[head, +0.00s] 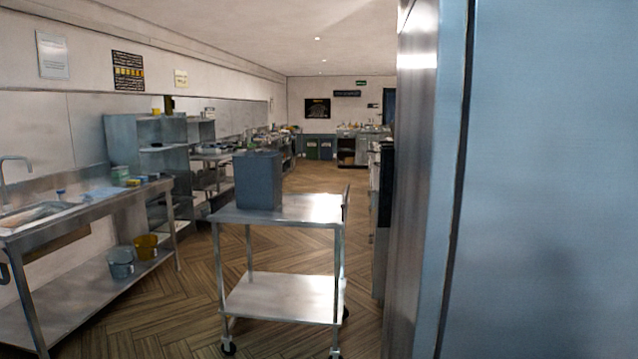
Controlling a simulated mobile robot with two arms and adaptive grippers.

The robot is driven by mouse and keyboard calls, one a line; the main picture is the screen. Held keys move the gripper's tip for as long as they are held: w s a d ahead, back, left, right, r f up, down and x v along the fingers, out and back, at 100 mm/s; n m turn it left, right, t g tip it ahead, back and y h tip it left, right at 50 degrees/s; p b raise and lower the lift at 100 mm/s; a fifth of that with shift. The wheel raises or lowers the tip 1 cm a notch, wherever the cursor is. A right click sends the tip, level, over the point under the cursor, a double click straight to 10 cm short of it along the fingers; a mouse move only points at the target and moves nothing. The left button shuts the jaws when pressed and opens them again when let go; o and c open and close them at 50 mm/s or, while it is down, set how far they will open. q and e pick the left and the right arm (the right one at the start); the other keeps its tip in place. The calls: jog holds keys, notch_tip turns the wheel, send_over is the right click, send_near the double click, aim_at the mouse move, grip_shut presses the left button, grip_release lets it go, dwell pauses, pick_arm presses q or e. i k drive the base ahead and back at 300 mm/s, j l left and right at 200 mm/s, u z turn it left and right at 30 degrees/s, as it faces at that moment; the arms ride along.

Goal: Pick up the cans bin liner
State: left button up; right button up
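I cannot make out a cans bin liner for certain. Two small bins stand against the far wall: a green one (312,150) and a blue one (326,151). They are too small to read any label or see any liner. A dark grey box-like container (258,182) stands upright on the top shelf of a steel trolley (300,208) ahead of me; its inside is hidden. Neither of my grippers is in view.
The trolley stands in the middle of the aisle. A steel sink table (90,211) with two buckets on its lower shelf lines the left. A large blue-grey panel (545,180) fills the right side close by. Wood floor (318,178) is free beyond the trolley.

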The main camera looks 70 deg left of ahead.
aim_at(257, 173)
jog(key=j, duration=0.75)
jog(key=j+u, duration=0.35)
jog(key=j, duration=3.75)
jog(key=i, duration=0.1)
